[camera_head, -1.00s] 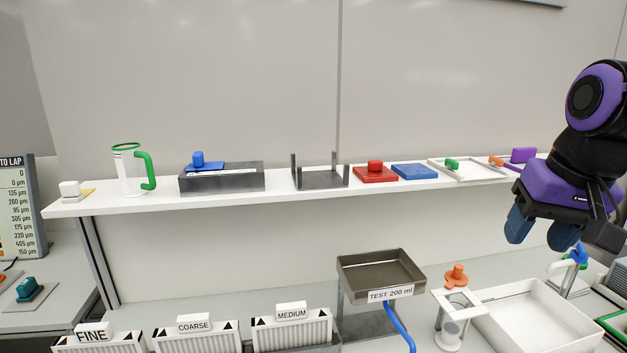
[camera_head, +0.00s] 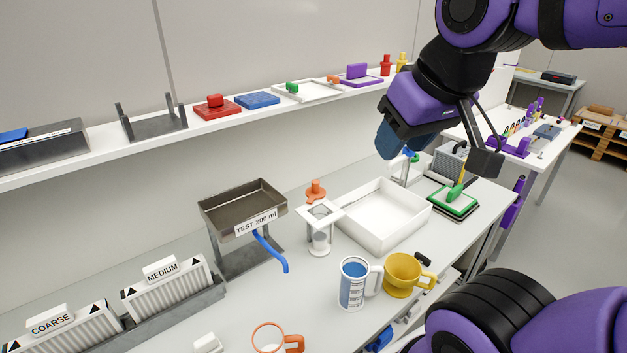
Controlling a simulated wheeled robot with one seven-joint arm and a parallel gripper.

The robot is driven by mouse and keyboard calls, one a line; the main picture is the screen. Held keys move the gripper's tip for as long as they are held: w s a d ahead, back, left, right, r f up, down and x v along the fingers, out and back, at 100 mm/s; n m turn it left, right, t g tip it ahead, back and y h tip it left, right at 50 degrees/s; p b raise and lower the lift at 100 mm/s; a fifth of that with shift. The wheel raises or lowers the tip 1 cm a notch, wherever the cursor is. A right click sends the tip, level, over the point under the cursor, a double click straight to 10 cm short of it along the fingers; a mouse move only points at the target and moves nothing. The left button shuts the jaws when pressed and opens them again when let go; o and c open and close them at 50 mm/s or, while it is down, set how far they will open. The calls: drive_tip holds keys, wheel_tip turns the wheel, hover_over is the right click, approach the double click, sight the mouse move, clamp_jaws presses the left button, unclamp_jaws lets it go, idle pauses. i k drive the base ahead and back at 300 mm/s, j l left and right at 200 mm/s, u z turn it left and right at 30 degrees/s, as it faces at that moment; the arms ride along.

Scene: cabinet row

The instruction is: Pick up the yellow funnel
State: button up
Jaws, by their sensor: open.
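A yellow flared vessel with a side handle (camera_head: 398,277), which looks like the yellow funnel, stands on the bench at the lower right. It is right of a blue-and-white measuring jug (camera_head: 353,285). Its lower end and the inside are not clear from here. My gripper (camera_head: 400,148) is in the air above the back of the bench, over the white tray's far side as seen here. It is open and empty, with blue fingers, and well apart from the yellow vessel. One finger is mostly hidden behind the other.
A white tray (camera_head: 372,240) and an orange-topped stand (camera_head: 318,238) are behind the jug. A grey pan marked TEST 200 ml (camera_head: 241,208) stands left. A shelf (camera_head: 215,122) runs along the wall. An orange-rimmed cup (camera_head: 268,338) is at the front edge.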

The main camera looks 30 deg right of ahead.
sight(402, 272)
drive_tip(key=i+l, duration=0.1)
drive_tip(key=l, duration=2.1)
drive_tip(key=l+u, duration=0.3)
drive_tip(key=l, duration=0.65)
drive_tip(key=l+u, duration=0.25)
drive_tip(key=l, duration=0.7)
drive_tip(key=u, duration=0.85)
